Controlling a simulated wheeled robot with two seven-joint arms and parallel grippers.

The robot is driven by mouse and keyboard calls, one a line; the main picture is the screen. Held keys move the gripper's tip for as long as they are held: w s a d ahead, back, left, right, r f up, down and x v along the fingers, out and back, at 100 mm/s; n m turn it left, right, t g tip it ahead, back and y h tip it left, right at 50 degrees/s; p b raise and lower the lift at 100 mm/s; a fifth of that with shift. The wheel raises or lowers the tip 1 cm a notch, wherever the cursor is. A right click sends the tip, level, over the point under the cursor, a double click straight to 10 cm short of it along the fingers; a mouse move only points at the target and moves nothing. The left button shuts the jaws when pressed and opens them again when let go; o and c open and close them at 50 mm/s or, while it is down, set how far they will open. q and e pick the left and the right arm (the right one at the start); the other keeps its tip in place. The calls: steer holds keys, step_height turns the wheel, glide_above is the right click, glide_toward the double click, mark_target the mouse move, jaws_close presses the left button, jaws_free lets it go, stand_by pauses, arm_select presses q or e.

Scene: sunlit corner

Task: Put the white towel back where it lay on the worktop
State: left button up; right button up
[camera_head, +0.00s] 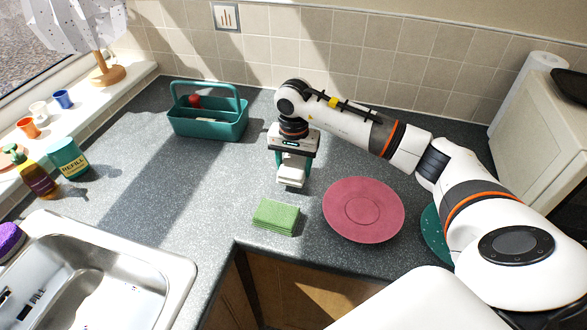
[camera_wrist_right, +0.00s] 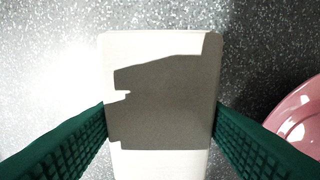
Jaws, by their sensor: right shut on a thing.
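The white towel (camera_head: 291,171) is a small folded block held in my right gripper (camera_head: 292,175), whose green fingers close on its two sides. In the right wrist view the towel (camera_wrist_right: 160,45) fills the middle between the two green fingers, partly in shadow, with the speckled worktop (camera_wrist_right: 50,60) behind it. In the head view the towel is over the grey worktop (camera_head: 150,190), behind the green folded cloth and left of the pink plate. I cannot tell whether it touches the worktop. My left gripper is not in view.
A green folded cloth (camera_head: 276,216) and a pink plate (camera_head: 363,210) lie in front of the towel. A teal caddy (camera_head: 209,125) stands at the back left. A teal plate (camera_head: 434,232) is partly behind my right arm. The sink (camera_head: 172,270) is at front left. Worktop left of the towel is clear.

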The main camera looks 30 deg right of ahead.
step_height(320, 180, down, 2)
steer(key=shift+f+p, duration=0.2)
steer(key=shift+p, duration=0.1)
steer(key=shift+f+b, duration=0.3)
steer(key=o, duration=0.9)
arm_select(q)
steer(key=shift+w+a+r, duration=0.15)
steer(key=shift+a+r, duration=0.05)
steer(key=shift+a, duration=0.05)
